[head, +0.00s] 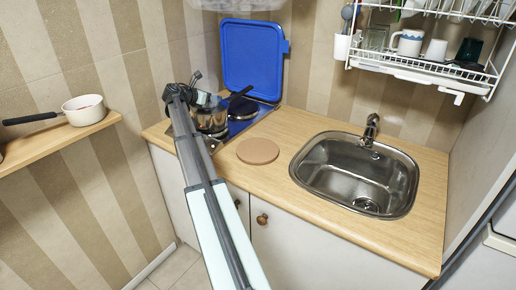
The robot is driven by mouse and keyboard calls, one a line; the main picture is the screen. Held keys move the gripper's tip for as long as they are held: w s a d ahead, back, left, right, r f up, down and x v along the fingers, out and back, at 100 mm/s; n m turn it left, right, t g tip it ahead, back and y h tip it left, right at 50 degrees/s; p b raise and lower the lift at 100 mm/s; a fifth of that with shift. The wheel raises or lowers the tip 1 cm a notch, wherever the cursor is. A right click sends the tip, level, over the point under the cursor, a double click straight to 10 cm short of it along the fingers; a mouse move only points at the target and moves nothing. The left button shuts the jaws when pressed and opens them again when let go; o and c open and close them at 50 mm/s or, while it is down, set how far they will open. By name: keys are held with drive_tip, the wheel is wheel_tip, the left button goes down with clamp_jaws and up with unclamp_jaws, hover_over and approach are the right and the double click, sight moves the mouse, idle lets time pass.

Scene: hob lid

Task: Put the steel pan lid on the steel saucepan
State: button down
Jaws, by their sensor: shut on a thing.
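The steel saucepan (211,121) stands on the hob at the left end of the worktop, with a dark handle (240,93) pointing up and right. My arm reaches up from the bottom, and my gripper (194,79) is at the saucepan's upper left, shut on the steel pan lid (205,98). The lid shows as a shiny tilted shape at the pan's top, partly hidden by my arm. Whether it touches the rim, I cannot tell.
A blue hob cover (252,57) stands raised behind the hob. A round brown board (258,151) lies on the worktop (300,125), left of the sink (357,178). A white pan (84,109) sits on the left shelf. A dish rack (425,70) hangs above the sink.

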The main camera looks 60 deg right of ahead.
drive_tip(key=c, duration=0.6)
unclamp_jaws()
drive_tip(key=shift+a, duration=0.1)
drive_tip(key=v, duration=1.3)
drive_tip(key=shift+a+r, duration=0.15)
drive_tip(key=shift+a, duration=0.2)
